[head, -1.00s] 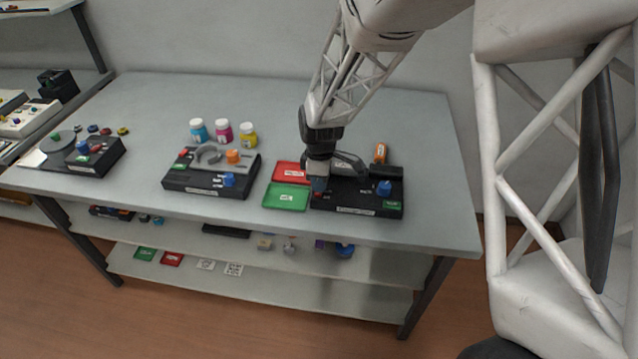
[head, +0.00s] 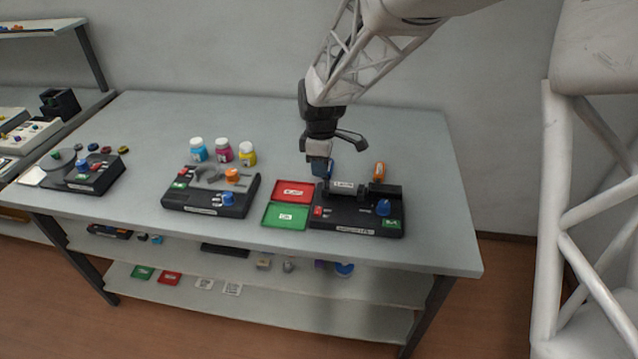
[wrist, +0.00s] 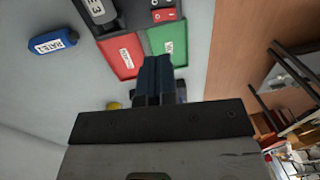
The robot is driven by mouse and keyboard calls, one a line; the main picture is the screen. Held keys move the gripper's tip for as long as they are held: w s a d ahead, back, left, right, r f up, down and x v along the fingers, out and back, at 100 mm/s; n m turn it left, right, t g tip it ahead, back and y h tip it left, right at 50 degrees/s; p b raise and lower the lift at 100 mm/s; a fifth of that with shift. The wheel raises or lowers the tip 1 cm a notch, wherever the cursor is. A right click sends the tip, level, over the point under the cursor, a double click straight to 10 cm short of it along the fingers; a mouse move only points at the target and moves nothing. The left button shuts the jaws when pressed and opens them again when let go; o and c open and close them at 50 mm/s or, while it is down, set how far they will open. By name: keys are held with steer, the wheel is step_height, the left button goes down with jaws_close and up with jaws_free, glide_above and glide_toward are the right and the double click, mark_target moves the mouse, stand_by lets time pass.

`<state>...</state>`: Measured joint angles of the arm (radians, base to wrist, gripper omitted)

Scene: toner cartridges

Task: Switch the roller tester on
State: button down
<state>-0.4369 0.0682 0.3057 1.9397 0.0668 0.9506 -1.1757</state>
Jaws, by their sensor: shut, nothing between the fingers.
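A black machine (head: 357,219) stands at the right of the bench in the head view; I take it to be the roller tester, though its front label is too small to read. It has a red switch (head: 319,211) at its left end, a blue knob (head: 383,207) and a small green panel (head: 391,223). The switch (wrist: 164,14) also shows at the top of the wrist view; its position is unclear. My gripper (head: 321,173) is shut and empty, above and behind the switch, apart from it. Its closed fingers (wrist: 155,65) show in the wrist view.
A red tray (head: 294,192) and a green tray (head: 285,216) lie left of the machine. A labelled blue item (wrist: 53,41) lies behind it. An orange item (head: 379,171) stands at the back right. Another black machine (head: 209,198) and several bottles (head: 222,151) are farther left.

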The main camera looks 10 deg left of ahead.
mark_target(317, 213)
steer(key=shift+w+r, duration=0.2)
steer(key=shift+r, duration=0.7)
steer(key=shift+w+r, duration=0.15)
steer(key=shift+r, duration=0.7)
steer(key=shift+s, duration=0.2)
steer(key=shift+s+g, duration=0.3)
steer(key=shift+s, duration=0.15)
steer(key=shift+f, duration=0.1)
steer(key=s+f, duration=0.1)
steer(key=f, duration=0.8)
steer(key=s+f, duration=0.1)
steer(key=f, duration=0.3)
steer(key=shift+s+a+f, duration=0.1)
steer(key=shift+s+f, duration=0.15)
steer(key=shift+s, duration=0.1)
